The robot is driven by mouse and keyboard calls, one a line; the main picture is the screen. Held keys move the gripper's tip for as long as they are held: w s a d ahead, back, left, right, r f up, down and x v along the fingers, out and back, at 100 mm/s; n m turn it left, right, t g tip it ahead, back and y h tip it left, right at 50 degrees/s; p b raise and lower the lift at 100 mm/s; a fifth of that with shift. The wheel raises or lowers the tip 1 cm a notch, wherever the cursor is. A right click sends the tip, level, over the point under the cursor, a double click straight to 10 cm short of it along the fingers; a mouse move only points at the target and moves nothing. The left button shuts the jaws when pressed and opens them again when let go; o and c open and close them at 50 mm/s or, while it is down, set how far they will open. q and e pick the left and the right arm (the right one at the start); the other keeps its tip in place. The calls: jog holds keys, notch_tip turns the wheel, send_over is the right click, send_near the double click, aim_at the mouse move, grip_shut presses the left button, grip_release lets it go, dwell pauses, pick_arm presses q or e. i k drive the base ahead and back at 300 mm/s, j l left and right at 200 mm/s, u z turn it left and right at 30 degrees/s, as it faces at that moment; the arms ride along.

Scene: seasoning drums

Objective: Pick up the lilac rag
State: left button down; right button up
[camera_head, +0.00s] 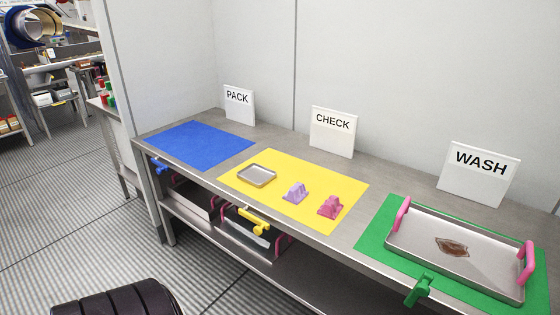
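The lilac rag (296,193) sits as a small peaked, crumpled heap on the yellow mat (345,184), in the middle of the long grey table. A pink rag (330,207) of like shape lies just to its right, with a small gap between them. A small metal tray (257,175) is to its left on the same mat. Neither of my grippers is in view, and nothing touches the lilac rag.
A blue mat (198,144) on the left is bare. A green mat (372,237) on the right bears a large tray (420,253) with pink handles and a brown stain. Clamps (253,221) stick out along the front edge. PACK, CHECK and WASH signs (332,131) stand behind.

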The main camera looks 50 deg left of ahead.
aim_at(296, 194)
jog(key=u, duration=1.45)
